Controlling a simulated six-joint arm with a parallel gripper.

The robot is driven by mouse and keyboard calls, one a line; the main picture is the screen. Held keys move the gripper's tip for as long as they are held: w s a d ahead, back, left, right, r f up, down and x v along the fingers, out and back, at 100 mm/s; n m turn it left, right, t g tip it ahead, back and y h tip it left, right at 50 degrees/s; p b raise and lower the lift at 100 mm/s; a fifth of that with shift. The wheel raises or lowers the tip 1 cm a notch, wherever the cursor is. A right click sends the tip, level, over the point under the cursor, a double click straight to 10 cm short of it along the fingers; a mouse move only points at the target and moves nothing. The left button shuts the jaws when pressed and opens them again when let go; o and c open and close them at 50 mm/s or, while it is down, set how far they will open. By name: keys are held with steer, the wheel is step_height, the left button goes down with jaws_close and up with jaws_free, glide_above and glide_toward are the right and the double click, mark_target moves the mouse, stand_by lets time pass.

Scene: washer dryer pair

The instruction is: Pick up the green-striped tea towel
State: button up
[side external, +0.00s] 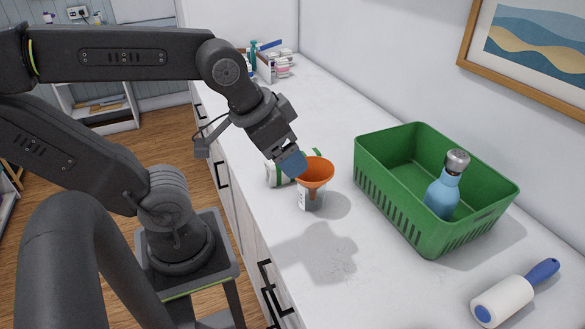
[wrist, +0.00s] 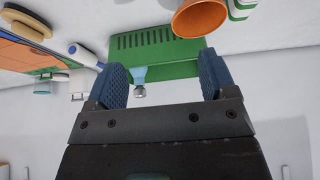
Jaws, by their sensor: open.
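In the side view a white item with green stripes (side external: 272,175), apparently the tea towel, lies on the white counter. It is partly hidden behind my gripper and an orange funnel. In the wrist view, a green and white striped piece (wrist: 240,9) shows at the top edge, right of the funnel. My gripper (side external: 291,163) is above the counter beside the funnel, tilted, with its blue fingertips overlapping the towel in the picture. In the wrist view my gripper (wrist: 162,78) has its two blue fingers wide apart with nothing held between them.
The orange funnel (side external: 315,172) sits over a white container (side external: 305,199) close to my gripper. A green basket (side external: 400,218) holding a blue bottle (side external: 443,193) stands to the right. A lint roller (side external: 505,298) lies at front right. The wall bounds the counter's back.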

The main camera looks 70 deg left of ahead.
steer(key=w+a+f+g, duration=0.2)
steer(key=w+a+g, duration=0.15)
steer(key=a, duration=0.45)
steer(key=w+a+f+g, duration=0.1)
steer(key=w+a+g, duration=0.1)
steer(key=w+a, duration=0.45)
steer(key=f, duration=0.2)
steer(key=a+f, duration=0.1)
steer(key=f, duration=0.2)
steer(key=s+f, duration=0.1)
steer(key=f, duration=0.2)
steer(key=shift+a+f, duration=0.2)
steer(key=shift+w+a+f, duration=0.1)
steer(key=shift+a+f, duration=0.05)
steer(key=shift+f, duration=1.2)
steer(key=shift+w+a+f, duration=0.1)
steer(key=shift+a+f, duration=0.05)
steer(key=shift+f, duration=1.15)
steer(key=shift+c, duration=0.3)
steer(key=c, duration=1)
steer(key=shift+o, duration=0.2)
steer(key=shift+r, duration=0.15)
